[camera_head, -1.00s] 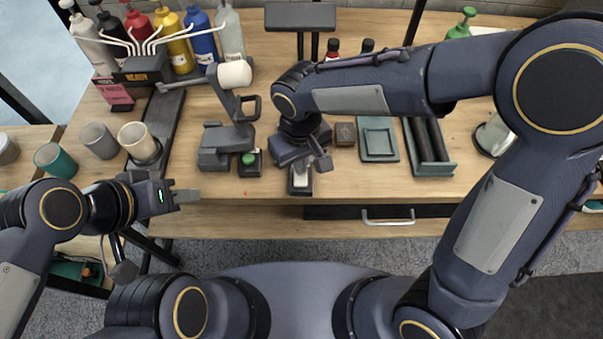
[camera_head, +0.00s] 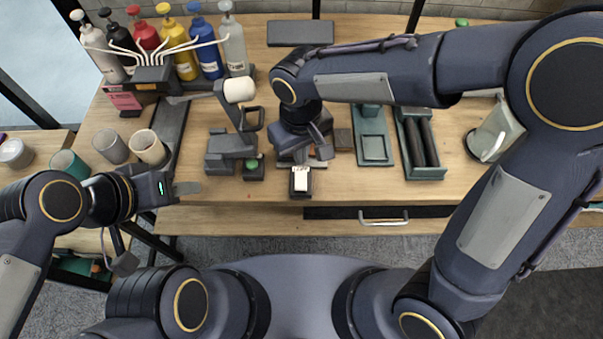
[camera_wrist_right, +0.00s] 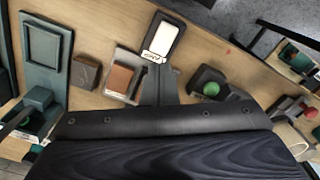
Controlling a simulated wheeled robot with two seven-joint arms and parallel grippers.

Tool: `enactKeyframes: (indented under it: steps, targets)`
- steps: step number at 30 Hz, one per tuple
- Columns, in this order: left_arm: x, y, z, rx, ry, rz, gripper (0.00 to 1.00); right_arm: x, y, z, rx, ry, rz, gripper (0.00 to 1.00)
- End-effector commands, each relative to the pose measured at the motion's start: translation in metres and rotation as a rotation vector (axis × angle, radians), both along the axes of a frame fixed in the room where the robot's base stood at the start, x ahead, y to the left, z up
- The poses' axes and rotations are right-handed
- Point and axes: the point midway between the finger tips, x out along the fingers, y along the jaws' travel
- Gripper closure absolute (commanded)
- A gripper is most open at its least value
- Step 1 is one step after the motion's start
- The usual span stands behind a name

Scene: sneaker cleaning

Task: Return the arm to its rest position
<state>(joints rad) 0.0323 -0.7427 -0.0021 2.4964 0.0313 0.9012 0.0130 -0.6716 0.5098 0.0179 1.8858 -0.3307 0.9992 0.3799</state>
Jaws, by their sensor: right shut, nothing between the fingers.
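My right arm reaches across the bench from the right in the head view. Its gripper (camera_head: 312,153) is shut and empty, above the bench just behind a small dark block with a white top (camera_head: 301,179). In the right wrist view, my right gripper's fingers (camera_wrist_right: 166,82) are together, and the white-topped block (camera_wrist_right: 163,38) lies just beyond their tips. My left gripper (camera_head: 187,188) is held out over the bench's front left edge, with nothing visible in it. Its fingers overlap in the head view, so I cannot tell their opening.
The wooden bench (camera_head: 230,220) has pump bottles (camera_head: 183,50) at the back left and cups (camera_head: 150,148) at the left. A grey stand (camera_head: 240,140) and green button (camera_head: 253,166) are left of my right gripper. Green trays (camera_head: 425,173) are at right.

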Motion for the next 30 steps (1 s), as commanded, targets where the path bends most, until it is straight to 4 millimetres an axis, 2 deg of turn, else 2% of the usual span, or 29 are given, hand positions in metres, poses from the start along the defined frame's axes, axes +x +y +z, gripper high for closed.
enactKeyframes:
  steps: [17, 20, 23, 26, 30]
  targets:
    - [0.0, 0.0, 0.002, 0.0, 0.0, 0.0, 0.64, 0.0, 0.0, 0.003, 0.0, 0.0, -0.001, 1.0]
    - [0.0, 0.0, 0.002, 0.0, 0.0, 0.0, 0.64, 0.001, -0.008, 0.008, 0.015, -0.003, -0.019, 1.0]
    - [0.0, 0.0, 0.002, 0.0, 0.0, 0.0, 0.64, 0.0, -0.033, 0.023, 0.063, -0.012, -0.074, 1.0]
    - [0.0, 0.0, 0.002, 0.0, 0.0, 0.0, 0.64, -0.007, -0.072, 0.043, 0.141, -0.034, -0.161, 1.0]
    - [0.0, 0.0, 0.002, 0.0, 0.0, 0.0, 0.64, -0.029, -0.127, 0.064, 0.259, -0.09, -0.302, 1.0]
